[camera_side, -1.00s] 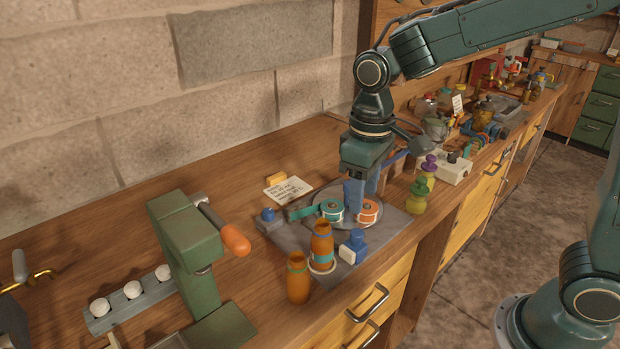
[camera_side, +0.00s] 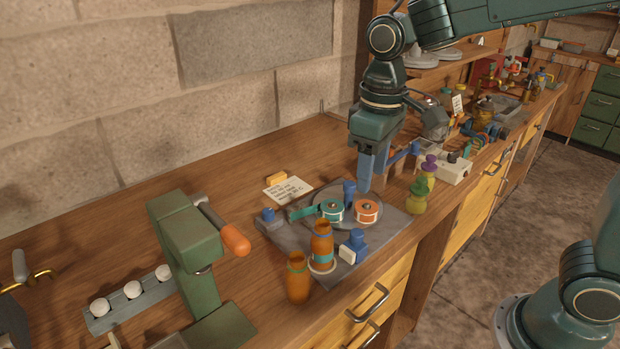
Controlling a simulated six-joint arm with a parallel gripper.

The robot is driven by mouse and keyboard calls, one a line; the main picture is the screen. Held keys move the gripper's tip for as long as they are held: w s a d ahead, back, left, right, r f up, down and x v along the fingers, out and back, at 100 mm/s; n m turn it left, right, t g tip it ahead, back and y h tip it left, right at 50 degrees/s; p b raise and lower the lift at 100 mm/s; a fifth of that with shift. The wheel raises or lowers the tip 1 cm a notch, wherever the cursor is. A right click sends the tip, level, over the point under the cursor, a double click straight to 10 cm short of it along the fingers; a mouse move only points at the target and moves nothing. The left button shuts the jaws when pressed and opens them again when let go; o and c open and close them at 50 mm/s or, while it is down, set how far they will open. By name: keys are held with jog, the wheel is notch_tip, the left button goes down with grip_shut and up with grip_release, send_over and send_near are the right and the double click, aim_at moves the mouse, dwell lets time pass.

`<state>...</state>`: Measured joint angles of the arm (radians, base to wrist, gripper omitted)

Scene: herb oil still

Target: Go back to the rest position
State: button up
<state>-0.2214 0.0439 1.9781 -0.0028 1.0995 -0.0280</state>
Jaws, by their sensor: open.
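My gripper (camera_side: 366,170) is open and empty, with its blue fingers pointing down. It is above the back of the round grey plate (camera_side: 375,222) on the grey mat (camera_side: 392,231). The fingers appear clear of these things, though the tips come close to the blue piece in the picture.
Two orange bottles (camera_side: 298,278) (camera_side: 321,243) and a blue stamp-like thing (camera_side: 353,246) stand at the front. Green and yellow bottles (camera_side: 418,194) stand at the right. A green press (camera_side: 190,255) with an orange-ended handle is at the left.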

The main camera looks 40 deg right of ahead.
jog(key=s+d+r+m+t, duration=0.1)
jog(key=s+d+t, duration=0.1)
jog(key=s, duration=0.5)
jog(key=s+d+r+m+t, duration=0.1)
jog(key=s+d+r+t, duration=0.1)
jog(key=s+d, duration=0.3)
jog(key=shift+s+d+m+t, duration=0.35)
jog(key=shift+s+t, duration=0.35)
jog(key=shift+s, duration=1.1)
